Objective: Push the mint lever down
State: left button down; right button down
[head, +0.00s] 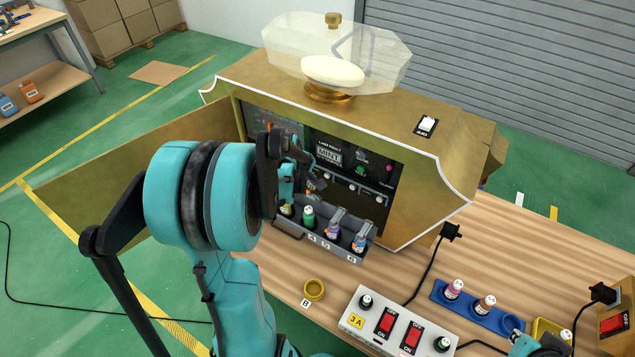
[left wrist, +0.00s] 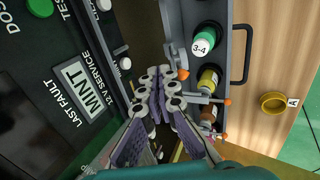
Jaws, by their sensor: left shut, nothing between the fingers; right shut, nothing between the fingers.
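The vending machine (head: 420,160) has its front open. A "MINT" plate shows on its dark panel (head: 328,154), and also in the left wrist view (left wrist: 84,88). Below stands a row of bottles, including a green-capped one (head: 308,217), labelled 3-4 in the left wrist view (left wrist: 205,40). Orange-tipped levers (left wrist: 228,101) show by the bottles; one orange tip (left wrist: 183,74) is right at my left fingertips. Which lever is mint is not marked. My left gripper (left wrist: 165,76) is shut and empty; contact cannot be told. My right gripper (head: 516,335) is partly visible at lower right.
The open door (head: 130,170) stands left of my left arm. A switch box (head: 400,325) and a yellow ring (head: 314,289) lie on the wooden table. A blue tray (head: 470,312) with bottles is at right. The tray handle (left wrist: 242,55) juts out near the bottles.

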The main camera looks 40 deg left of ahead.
dwell(0.3)
pick_arm(q)
jog(key=shift+s+f+b, duration=0.3)
jog(key=shift+s+f, duration=0.1)
jog(key=shift+s, duration=0.3)
jog(key=shift+s+d+f, duration=0.1)
jog(key=shift+s+f+b, duration=0.4)
jog(key=shift+s+b, duration=0.05)
jog(key=p+v, duration=0.8)
jog(key=v, duration=0.3)
jog(key=shift+w+r+p, duration=0.2)
jog(key=shift+w+p, duration=0.2)
dwell(0.4)
